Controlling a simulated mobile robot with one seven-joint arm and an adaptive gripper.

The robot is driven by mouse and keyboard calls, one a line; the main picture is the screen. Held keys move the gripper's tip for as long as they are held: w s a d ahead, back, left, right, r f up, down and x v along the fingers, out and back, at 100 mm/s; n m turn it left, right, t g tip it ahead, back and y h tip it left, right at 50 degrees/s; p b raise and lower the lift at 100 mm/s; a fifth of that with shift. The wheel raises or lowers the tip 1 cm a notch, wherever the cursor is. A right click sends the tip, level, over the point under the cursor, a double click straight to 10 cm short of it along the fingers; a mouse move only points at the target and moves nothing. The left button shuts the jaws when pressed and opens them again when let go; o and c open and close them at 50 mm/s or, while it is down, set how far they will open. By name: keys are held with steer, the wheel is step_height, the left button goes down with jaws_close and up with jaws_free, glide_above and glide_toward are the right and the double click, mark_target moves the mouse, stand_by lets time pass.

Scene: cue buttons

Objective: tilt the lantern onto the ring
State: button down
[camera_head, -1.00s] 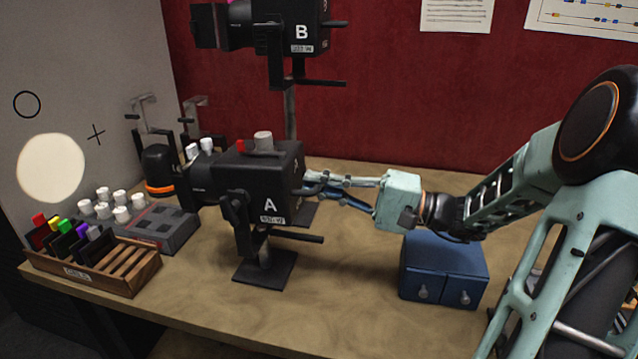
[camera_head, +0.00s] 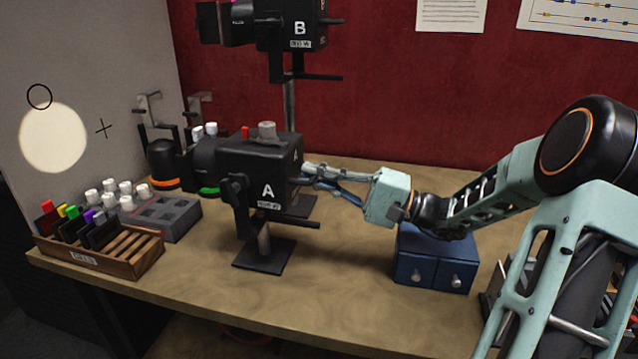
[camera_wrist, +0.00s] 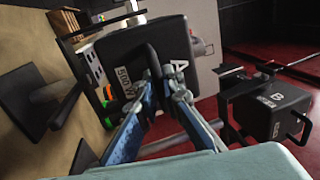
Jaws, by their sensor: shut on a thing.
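The lantern marked A (camera_head: 262,160) is a black box on a short stand with a flat foot. Its light spot (camera_head: 53,140), cream and round, falls on the grey wall at left. The thin black ring (camera_head: 39,85) is just above the spot; the spot's top edge overlaps the ring's lower part. The spot's centre lies below and slightly right of the ring. My gripper (camera_head: 308,176) is behind the lantern at its right side. In the wrist view my gripper (camera_wrist: 162,76) is shut on the lantern's dark rear handle (camera_wrist: 152,58); the fingers partly hide it.
A second lantern marked B (camera_head: 289,32) stands higher behind on a post (camera_head: 289,98). A wooden rack (camera_head: 130,262) of coloured slides and a grey block (camera_head: 168,219) are at left. A blue drawer box (camera_head: 435,262) sits under my arm. A black cross (camera_head: 103,128) marks the wall.

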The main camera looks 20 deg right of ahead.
steer(key=shift+s+a+f+b, duration=0.1)
steer(key=shift+f+b, duration=0.25)
steer(key=shift+f, duration=0.95)
steer(key=shift+r, duration=0.1)
steer(key=c, duration=2.1)
jaws_free()
steer(key=shift+w, duration=0.2)
steer(key=v, duration=0.7)
steer(key=shift+s+d, duration=0.15)
steer(key=shift+d, duration=0.1)
